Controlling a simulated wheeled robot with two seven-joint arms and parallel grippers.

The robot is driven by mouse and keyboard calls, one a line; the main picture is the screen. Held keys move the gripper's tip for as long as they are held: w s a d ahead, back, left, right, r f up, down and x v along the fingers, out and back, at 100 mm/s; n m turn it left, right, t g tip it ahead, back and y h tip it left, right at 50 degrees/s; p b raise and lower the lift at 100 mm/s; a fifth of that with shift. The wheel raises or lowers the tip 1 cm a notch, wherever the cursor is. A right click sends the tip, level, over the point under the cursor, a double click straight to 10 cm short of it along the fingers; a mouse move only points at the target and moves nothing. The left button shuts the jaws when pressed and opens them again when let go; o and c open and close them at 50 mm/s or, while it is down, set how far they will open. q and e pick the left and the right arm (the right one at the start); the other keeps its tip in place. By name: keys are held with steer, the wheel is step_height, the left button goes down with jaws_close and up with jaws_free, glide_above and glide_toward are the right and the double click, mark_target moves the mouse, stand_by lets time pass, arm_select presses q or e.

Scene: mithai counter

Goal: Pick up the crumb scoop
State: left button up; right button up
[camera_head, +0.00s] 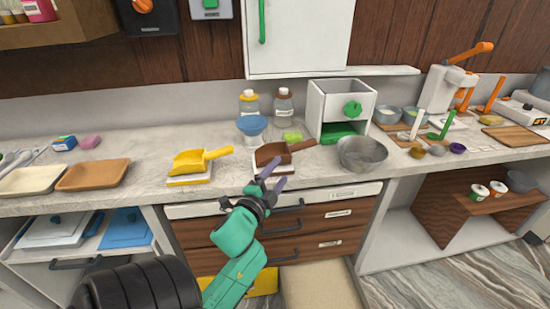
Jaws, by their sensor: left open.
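Two scoops lie on the counter, each on a small white block or tray. One is a yellow scoop (188,162) with its handle pointing right. The other is a brown scoop (270,154), also with its handle pointing up and right. I cannot read any label saying which is the crumb scoop. My left gripper (274,177) is open and empty. Its purple-grey fingers point up at the counter's front edge, just in front of the brown scoop's base, and appear apart from the scoop. My right gripper is not in view.
A blue bowl (252,124) stands behind the brown scoop, and a metal bowl (362,153) to its right. A white box with a green knob (352,109) is behind. Drawers (318,217) are below the counter edge. Brown tray (93,174) is at left.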

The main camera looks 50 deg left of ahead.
mark_target(299, 149)
arm_select(q)
steer(key=p+x, duration=0.1)
steer(key=x, duration=0.8)
steer(key=p+x, duration=0.1)
steer(key=x, duration=0.4)
steer(key=shift+w+d+p, duration=0.15)
steer(key=shift+d+p, duration=0.1)
steer(key=shift+p, duration=0.05)
steer(key=shift+w+f, duration=0.1)
steer(key=c, duration=0.4)
jaws_close()
